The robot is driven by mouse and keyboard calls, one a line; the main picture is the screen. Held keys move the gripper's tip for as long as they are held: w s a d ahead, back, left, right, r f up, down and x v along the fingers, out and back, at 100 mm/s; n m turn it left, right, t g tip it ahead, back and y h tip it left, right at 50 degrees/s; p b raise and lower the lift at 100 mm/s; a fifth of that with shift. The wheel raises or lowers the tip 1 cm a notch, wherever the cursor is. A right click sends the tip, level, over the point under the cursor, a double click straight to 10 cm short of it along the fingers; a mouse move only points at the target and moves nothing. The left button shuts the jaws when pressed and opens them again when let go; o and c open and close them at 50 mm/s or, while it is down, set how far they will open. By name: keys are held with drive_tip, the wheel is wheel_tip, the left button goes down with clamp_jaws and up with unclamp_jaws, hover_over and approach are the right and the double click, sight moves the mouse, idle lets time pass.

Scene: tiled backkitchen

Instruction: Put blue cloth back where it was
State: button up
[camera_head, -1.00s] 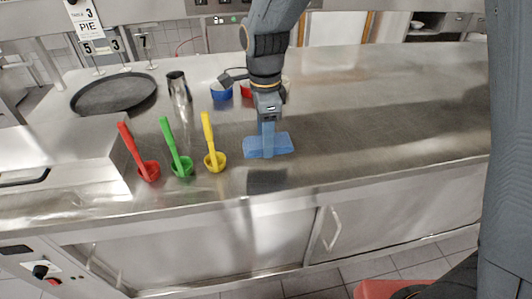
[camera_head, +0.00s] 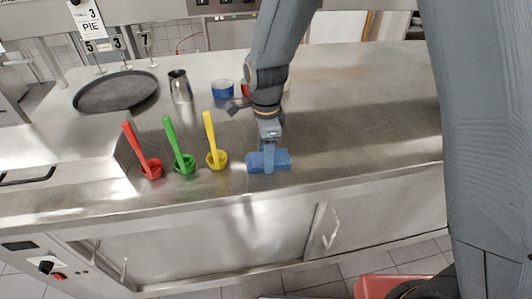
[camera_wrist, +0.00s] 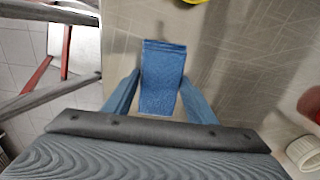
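The blue cloth (camera_head: 283,160) is a small, flat blue block low over the front part of the steel counter, right of the yellow ladle. My gripper (camera_head: 268,161) points down with its fingers at the cloth's sides. In the wrist view the cloth (camera_wrist: 163,78) sits between the two blue fingertips of my gripper (camera_wrist: 160,85), which look closed against its edges. I cannot tell for sure whether its underside touches the counter.
Red (camera_head: 151,168), green (camera_head: 184,163) and yellow (camera_head: 216,158) ladles stand left of the cloth. Behind are a metal cup (camera_head: 180,87), a blue container (camera_head: 222,89) and a dark round tray (camera_head: 116,92). The counter (camera_head: 370,110) is clear to the right.

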drive_tip(key=o, duration=0.4)
wheel_tip(320, 180, up, 12)
drive_tip(key=b, duration=0.3)
drive_tip(key=s+d+f+n, duration=0.2)
drive_tip(key=s+d+n, duration=0.1)
drive_tip(key=d+n, duration=0.2)
drive_tip(key=s+d+f+n+t, duration=0.1)
drive_tip(key=d+n, duration=0.4)
drive_tip(key=d, duration=0.5)
drive_tip(key=s+d+f+n, duration=0.3)
drive_tip(key=s+d+n, duration=0.2)
drive_tip(key=d, duration=0.3)
drive_tip(key=shift+s+f, duration=0.4)
